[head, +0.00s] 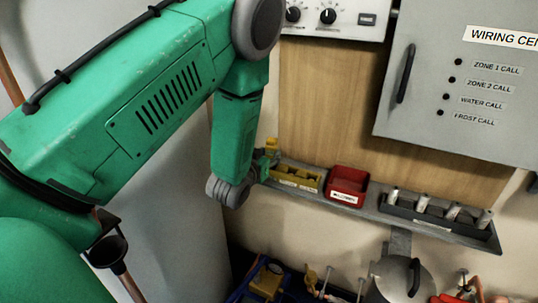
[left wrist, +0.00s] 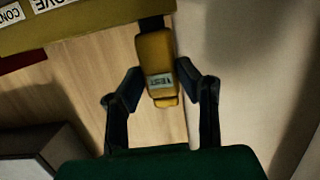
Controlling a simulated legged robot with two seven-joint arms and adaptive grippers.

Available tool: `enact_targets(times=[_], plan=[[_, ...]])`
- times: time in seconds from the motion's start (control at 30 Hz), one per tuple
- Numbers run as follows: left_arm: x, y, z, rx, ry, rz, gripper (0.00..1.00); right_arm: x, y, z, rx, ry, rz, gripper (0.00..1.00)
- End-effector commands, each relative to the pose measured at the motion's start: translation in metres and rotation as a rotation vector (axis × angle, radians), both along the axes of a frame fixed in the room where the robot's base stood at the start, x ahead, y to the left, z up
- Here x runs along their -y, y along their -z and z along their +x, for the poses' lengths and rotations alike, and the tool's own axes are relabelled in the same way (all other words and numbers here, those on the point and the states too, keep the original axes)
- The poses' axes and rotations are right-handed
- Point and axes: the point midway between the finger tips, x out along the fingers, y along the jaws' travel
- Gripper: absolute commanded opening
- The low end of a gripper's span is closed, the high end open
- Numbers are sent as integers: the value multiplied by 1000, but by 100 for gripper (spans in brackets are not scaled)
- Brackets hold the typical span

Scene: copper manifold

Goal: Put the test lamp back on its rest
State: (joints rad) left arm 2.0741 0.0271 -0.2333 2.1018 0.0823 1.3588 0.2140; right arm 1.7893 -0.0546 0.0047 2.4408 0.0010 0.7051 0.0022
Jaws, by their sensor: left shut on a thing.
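The test lamp (left wrist: 157,70) is a yellow body with a small pale label, held between the two dark fingers of my left gripper (left wrist: 160,92) in the left wrist view. My left gripper is shut on it. A dark piece adjoins the lamp's far end; I cannot tell whether it is part of the lamp or its rest. In the head view the lamp's yellow end (head: 271,144) shows above my left gripper (head: 266,163), at the left end of the wall shelf. The rest cannot be made out clearly there. My right gripper is not in view.
The grey shelf (head: 375,212) carries a yellow divided tray (head: 296,178), a red bin (head: 347,186) and a dark rack (head: 437,218) of several cylinders. The tray is close beside my gripper. A grey cabinet (head: 440,100) hangs above. Tools and a lidded pot (head: 400,280) stand below.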

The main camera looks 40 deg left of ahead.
Motion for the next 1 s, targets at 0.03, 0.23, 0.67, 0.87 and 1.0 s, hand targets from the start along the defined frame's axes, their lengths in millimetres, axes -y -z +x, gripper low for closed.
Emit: enact_targets(times=[0.03,0.23,0.67,0.87,1.0], plan=[[0,1,0,1,0,0,0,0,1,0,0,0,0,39],[0,4,0,1,0,0,40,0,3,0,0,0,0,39],[1,3,-4,-1,0,0,54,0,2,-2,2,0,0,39],[9,-3,-34,-4,0,-1,54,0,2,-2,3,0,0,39],[17,-9,-63,-3,0,-1,54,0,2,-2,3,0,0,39]])
